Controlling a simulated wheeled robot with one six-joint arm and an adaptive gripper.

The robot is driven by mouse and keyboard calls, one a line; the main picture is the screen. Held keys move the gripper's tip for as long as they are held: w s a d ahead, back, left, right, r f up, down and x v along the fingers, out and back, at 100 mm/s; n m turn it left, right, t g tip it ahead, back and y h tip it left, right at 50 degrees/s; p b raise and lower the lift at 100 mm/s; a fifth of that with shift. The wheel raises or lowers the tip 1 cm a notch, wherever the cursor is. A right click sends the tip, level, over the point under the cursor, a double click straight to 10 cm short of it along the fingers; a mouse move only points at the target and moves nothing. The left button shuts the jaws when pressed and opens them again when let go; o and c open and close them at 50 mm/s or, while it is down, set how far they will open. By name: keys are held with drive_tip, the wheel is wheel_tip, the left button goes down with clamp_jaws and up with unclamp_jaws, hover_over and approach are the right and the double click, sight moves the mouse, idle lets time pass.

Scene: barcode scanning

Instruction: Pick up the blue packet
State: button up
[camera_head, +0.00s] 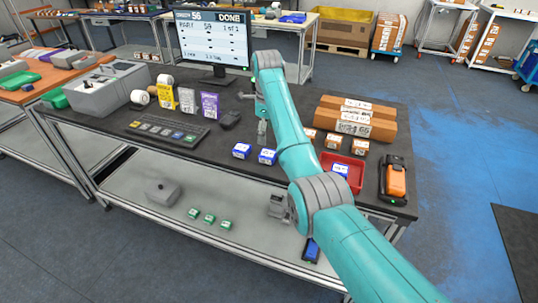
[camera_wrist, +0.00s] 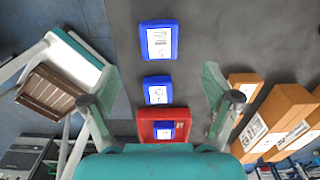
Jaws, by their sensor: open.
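Two blue packets with white labels lie on the dark tabletop, the left one (camera_head: 241,151) and the right one (camera_head: 267,157). In the wrist view the left packet (camera_wrist: 158,40) is at the top and the right packet (camera_wrist: 157,90) is lower, in line between my fingers. A third blue packet (camera_head: 340,170) lies in a red tray (camera_head: 354,183); it also shows in the wrist view (camera_wrist: 164,131). My gripper (camera_head: 262,130) points down above the table, behind the two packets in the head view.
Small orange boxes (camera_head: 333,141) and long brown boxes (camera_head: 352,123) stand right of my arm. An orange-black scanner (camera_head: 396,180) lies at the right edge. A keyboard (camera_head: 168,129), upright colored packs (camera_head: 187,99) and a monitor (camera_head: 212,42) are to the left.

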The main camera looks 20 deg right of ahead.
sight(268, 153)
wheel_tip(268, 153, down, 8)
drive_tip(key=shift+s+d+f, duration=0.1)
drive_tip(key=shift+s+f, duration=0.05)
drive_tip(key=shift+f, duration=0.1)
drive_tip(key=c, duration=1.5)
